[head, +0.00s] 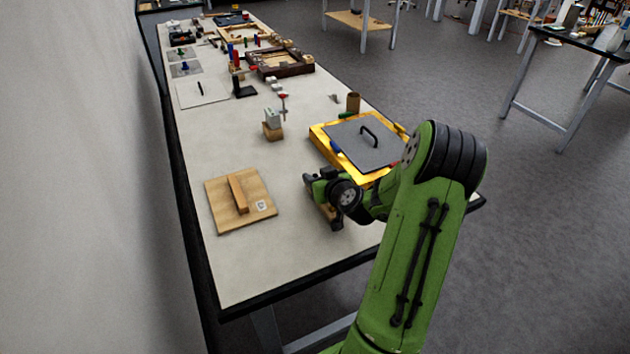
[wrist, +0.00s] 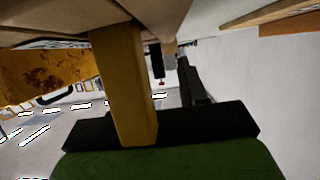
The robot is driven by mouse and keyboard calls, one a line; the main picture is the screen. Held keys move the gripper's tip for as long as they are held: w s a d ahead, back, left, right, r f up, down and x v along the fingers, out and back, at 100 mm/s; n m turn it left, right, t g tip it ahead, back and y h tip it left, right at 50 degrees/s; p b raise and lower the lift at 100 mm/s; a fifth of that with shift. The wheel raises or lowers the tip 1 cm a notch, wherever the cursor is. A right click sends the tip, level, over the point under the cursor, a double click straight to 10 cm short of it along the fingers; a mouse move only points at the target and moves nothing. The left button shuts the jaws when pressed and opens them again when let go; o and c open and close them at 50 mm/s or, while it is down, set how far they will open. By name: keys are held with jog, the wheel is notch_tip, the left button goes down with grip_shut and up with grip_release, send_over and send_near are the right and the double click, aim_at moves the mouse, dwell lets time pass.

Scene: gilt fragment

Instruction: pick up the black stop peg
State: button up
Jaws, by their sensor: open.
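A small dark upright peg, which looks like the black stop peg (head: 200,88), stands on a pale sheet at the far left of the table in the head view. It is small there, and I cannot pick it out in the wrist view. My gripper (head: 318,187) is open near the table's right side, beside the yellow tray and far from the peg. The wrist view shows its dark crossbar and a tan bar (wrist: 125,85) rising in front of it. I cannot tell whether that bar is part of my gripper.
The yellow tray (head: 318,137) carries a grey handled lid (head: 365,142). A wooden board with a bar (head: 222,210) lies at the near left. A wooden block with a pale top (head: 272,131) stands mid-table. Frames and coloured pegs crowd the far end. The table's middle left is clear.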

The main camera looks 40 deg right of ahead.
grip_shut()
dwell(0.3)
